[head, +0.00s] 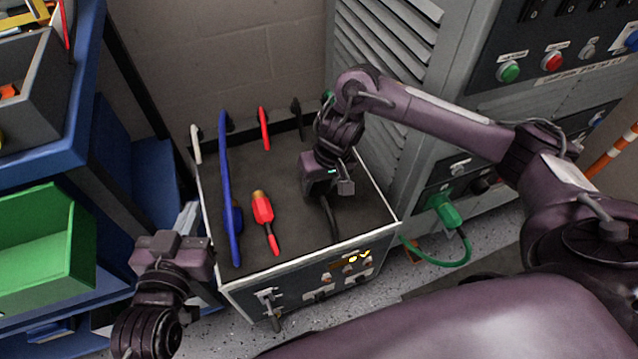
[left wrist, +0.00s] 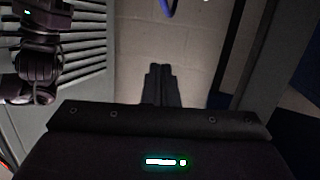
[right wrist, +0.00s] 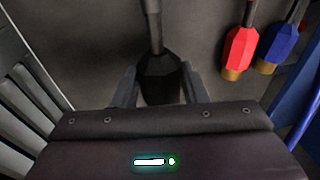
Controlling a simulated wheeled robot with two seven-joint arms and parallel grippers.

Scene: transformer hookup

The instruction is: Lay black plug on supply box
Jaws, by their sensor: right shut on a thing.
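The supply box (head: 290,240) stands at the middle of the head view, with a dark flat top and a light rim. My right gripper (head: 343,187) is over the right part of its top, shut on the black plug (right wrist: 158,78), which sits between the fingers in the right wrist view. The plug's black cable (head: 331,218) runs from the gripper toward the front edge of the box. I cannot tell whether the plug touches the top. My left gripper (head: 172,243) is left of the box, with its fingers (left wrist: 161,84) together and nothing between them.
A red plug (head: 262,207) and a blue plug (head: 232,220) with its blue cable lie on the box's left part. A green plug (head: 444,212) is in the grey cabinet (head: 470,120) on the right. A blue shelf with a green bin (head: 45,235) stands at the left.

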